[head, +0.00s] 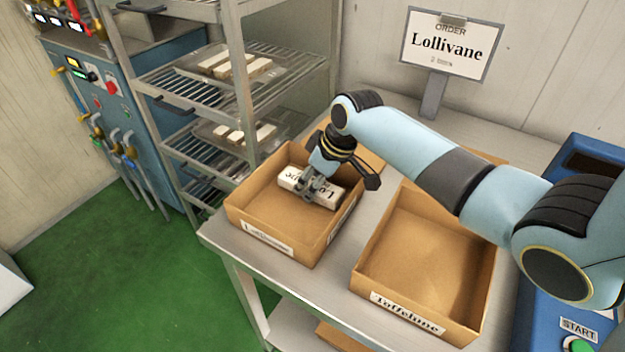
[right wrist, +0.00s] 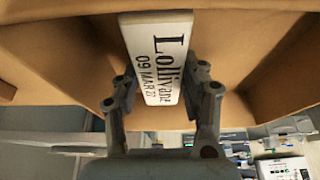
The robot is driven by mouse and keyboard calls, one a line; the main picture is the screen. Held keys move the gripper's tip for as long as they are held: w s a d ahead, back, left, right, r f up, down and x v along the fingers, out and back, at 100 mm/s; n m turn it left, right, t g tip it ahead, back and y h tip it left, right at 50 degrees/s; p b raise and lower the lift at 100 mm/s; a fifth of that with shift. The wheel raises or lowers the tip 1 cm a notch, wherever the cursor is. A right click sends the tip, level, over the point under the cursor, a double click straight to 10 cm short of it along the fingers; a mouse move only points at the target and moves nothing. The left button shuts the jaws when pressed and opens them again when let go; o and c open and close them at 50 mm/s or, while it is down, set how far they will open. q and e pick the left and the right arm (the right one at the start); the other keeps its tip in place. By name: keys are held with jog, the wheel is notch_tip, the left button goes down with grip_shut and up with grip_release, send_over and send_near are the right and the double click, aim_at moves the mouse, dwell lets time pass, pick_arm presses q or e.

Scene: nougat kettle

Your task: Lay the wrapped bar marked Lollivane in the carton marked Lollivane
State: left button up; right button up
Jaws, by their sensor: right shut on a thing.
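The white wrapped bar marked Lollivane (head: 326,192) is inside or just over the left cardboard carton (head: 250,213), whose front label appears to read Lollivane. My right gripper (head: 312,188) reaches down over this carton and is shut on the bar. In the right wrist view the bar (right wrist: 157,60) shows its printed name and a date between the fingers (right wrist: 162,95). The carton's brown walls (right wrist: 60,50) surround it there. I cannot tell whether the bar touches the carton floor. My left gripper is not in view.
An empty carton marked Toffelune (head: 425,250) stands to the right on the metal table (head: 335,295). An order sign reading Lollivane (head: 450,45) stands behind. A wire rack (head: 190,80) with trays of pale bars is at the left. A blue machine with a START button (head: 578,345) is at right.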

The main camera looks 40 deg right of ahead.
jog(key=shift+f, duration=0.1)
dwell(0.3)
jog(key=o, duration=1.4)
jog(key=shift+c, duration=0.2)
jog(key=shift+o, duration=0.2)
jog(key=o, duration=0.4)
jog(key=shift+c, duration=0.2)
